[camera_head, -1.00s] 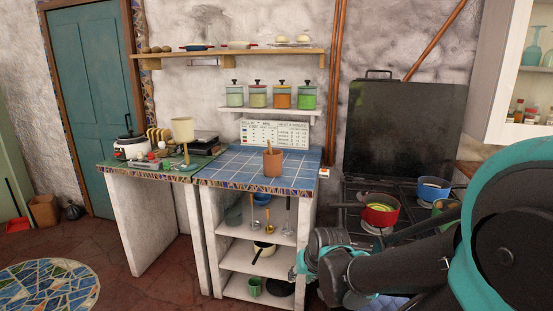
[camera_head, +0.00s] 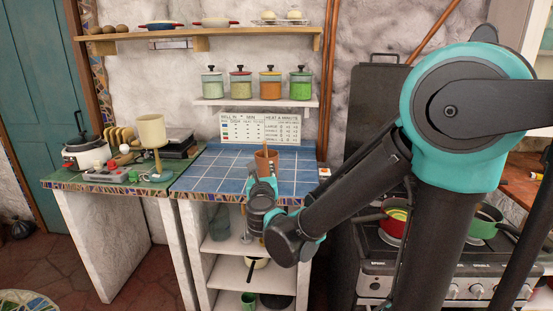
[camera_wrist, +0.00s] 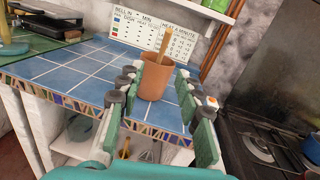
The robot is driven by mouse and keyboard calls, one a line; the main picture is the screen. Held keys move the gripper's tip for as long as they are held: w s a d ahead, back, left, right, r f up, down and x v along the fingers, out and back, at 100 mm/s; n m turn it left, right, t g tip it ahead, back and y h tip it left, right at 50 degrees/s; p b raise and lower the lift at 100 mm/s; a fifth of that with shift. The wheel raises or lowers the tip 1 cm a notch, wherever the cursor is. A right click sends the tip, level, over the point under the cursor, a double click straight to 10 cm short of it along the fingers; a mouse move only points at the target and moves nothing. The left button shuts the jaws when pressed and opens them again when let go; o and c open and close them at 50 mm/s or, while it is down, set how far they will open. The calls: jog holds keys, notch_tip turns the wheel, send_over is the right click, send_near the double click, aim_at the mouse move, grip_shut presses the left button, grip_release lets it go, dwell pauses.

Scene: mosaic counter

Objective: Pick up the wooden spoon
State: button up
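The wooden spoon (camera_wrist: 158,48) stands tilted in a terracotta pot (camera_wrist: 153,82) on the blue tiled counter (camera_wrist: 75,72). In the head view the spoon (camera_head: 266,150) rises above the pot (camera_head: 262,166), which my gripper partly hides. Only the upper part of the spoon shows; its lower part is inside the pot. My gripper (camera_wrist: 160,100) is open in the wrist view, with its green-padded fingers wide apart on either side of the pot. The fingers point at the pot from the counter's front edge and appear empty.
A small white device with an orange button (camera_wrist: 210,102) lies at the counter's right edge. A sign (camera_head: 260,128) stands at the back, below a shelf of jars (camera_head: 270,85). The stove with a red pan (camera_head: 394,222) is at the right. The counter's left half is clear.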

aim_at(265, 152)
jog(key=shift+m+h, duration=0.4)
jog(key=w, duration=1.2)
jog(key=shift+w+a+f, duration=0.25)
jog(key=shift+w+a, duration=0.05)
jog(key=shift+w+a+f, duration=0.1)
jog(key=shift+w+f, duration=0.05)
jog(key=shift+w, duration=1.15)
jog(key=shift+w+f, duration=0.1)
jog(key=shift+w, duration=1.15)
grip_shut()
